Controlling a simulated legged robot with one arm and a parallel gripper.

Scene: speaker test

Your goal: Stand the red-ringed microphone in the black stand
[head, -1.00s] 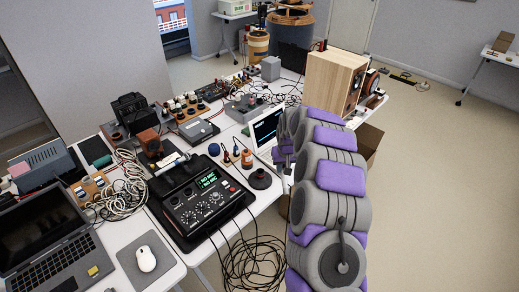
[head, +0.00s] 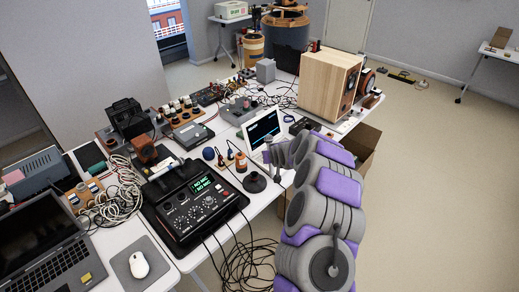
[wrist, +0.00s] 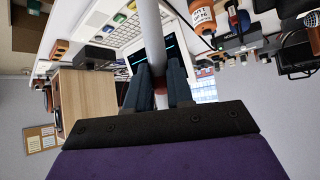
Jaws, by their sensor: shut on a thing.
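My gripper (wrist: 161,88) is shut on a pale grey rod-like shaft (wrist: 151,35) in the wrist view. A dull red band shows on it between the fingers, so it appears to be the red-ringed microphone. Its far end runs out of the top of the picture. In the head view my gripper (head: 276,158) is small and partly hidden by my arm, and the microphone cannot be made out there. The black stand (head: 255,183), a round base with a short raised neck, is on the table just left of and nearer than my gripper.
A black mixer (head: 195,205) is left of the stand. Loose cables hang over the table's front edge.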

